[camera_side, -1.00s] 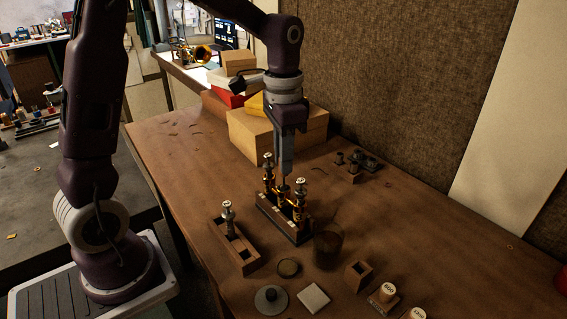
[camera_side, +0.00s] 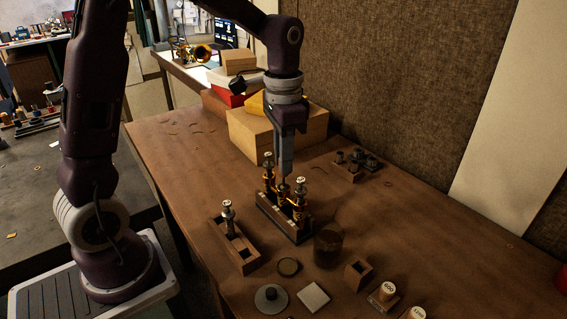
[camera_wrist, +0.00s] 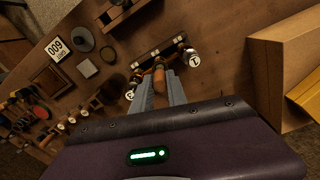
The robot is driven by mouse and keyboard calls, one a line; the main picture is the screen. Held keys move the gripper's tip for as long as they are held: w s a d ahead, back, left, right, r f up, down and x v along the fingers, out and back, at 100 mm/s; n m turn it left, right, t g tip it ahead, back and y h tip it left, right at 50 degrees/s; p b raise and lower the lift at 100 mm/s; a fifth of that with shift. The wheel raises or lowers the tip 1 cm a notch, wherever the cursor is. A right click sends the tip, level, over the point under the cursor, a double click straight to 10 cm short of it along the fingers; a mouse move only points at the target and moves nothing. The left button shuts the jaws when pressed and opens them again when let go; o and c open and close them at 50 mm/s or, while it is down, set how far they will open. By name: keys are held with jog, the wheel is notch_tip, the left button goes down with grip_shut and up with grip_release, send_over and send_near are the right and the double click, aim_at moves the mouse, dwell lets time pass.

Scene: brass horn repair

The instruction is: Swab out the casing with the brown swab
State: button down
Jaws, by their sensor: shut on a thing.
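My gripper (camera_side: 285,174) points straight down over the brass valve block (camera_side: 283,219) on the bench. It is shut on the brown swab (camera_side: 284,186), whose upper part shows just below the fingertips, over the middle casing (camera_side: 284,198). The swab's lower end is hidden, so its depth in the casing cannot be told. Capped valves stand in the casings on both sides, one behind (camera_side: 268,171) and one in front (camera_side: 299,192). In the wrist view my fingertips (camera_wrist: 158,84) close on the brown swab (camera_wrist: 159,67) between the two numbered caps.
A wooden rack (camera_side: 246,262) with one upright valve (camera_side: 228,216) stands left of the block. A dark jar (camera_side: 328,244) stands close on the right. A round lid (camera_side: 288,267), white pad (camera_side: 313,297) and wooden holder (camera_side: 358,275) lie in front. Boxes (camera_side: 275,130) stand behind.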

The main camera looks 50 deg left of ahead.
jog(key=shift+r, duration=0.2)
jog(key=shift+f, duration=1.5)
jog(key=shift+r, duration=5.8)
jog(key=w+f, duration=0.5)
jog(key=f, duration=0.1)
jog(key=shift+w+f, duration=0.25)
jog(key=shift+f, duration=0.1)
